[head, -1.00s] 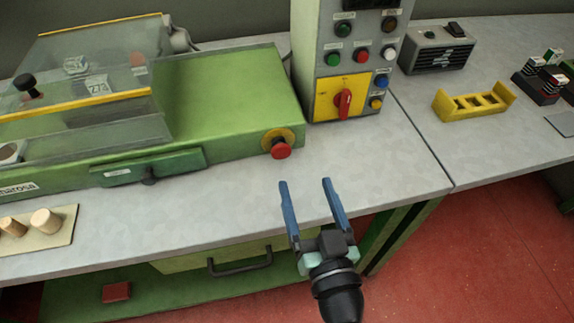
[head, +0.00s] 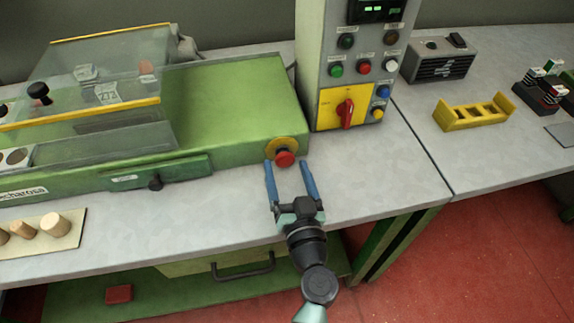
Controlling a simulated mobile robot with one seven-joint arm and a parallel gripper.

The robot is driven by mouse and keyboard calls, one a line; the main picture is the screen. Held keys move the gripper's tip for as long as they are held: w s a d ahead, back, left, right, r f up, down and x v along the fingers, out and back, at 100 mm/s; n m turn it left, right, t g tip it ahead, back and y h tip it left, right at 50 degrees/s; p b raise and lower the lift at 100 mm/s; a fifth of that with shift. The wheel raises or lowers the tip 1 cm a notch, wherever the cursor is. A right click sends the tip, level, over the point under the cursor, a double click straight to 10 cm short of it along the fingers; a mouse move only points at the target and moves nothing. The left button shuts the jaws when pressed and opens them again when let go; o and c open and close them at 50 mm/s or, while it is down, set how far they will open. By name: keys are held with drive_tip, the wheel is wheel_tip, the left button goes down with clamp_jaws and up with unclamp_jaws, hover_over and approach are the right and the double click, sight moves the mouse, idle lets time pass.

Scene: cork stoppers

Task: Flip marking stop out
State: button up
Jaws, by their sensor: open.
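The green marking machine (head: 230,100) stands on the grey bench at the left. On its front is a green plate with a small label (head: 125,179) and a black knob (head: 155,182). I cannot tell for sure which part is the marking stop; this plate and knob may be it. My gripper (head: 286,167) is open and empty, its two blue fingers pointing at the machine's right front corner. In the picture, its fingertips lie on either side of the red push button (head: 284,158). I cannot tell whether they touch anything.
A control cabinet (head: 355,70) with a red rotary switch (head: 346,112) stands behind right. A clear cover (head: 105,85) with a yellow edge sits over the machine. The bench right of my gripper is bare.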

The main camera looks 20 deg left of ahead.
drive_tip(key=shift+w+a, duration=0.2)
drive_tip(key=shift+w, duration=0.1)
clamp_jaws()
idle(0.5)
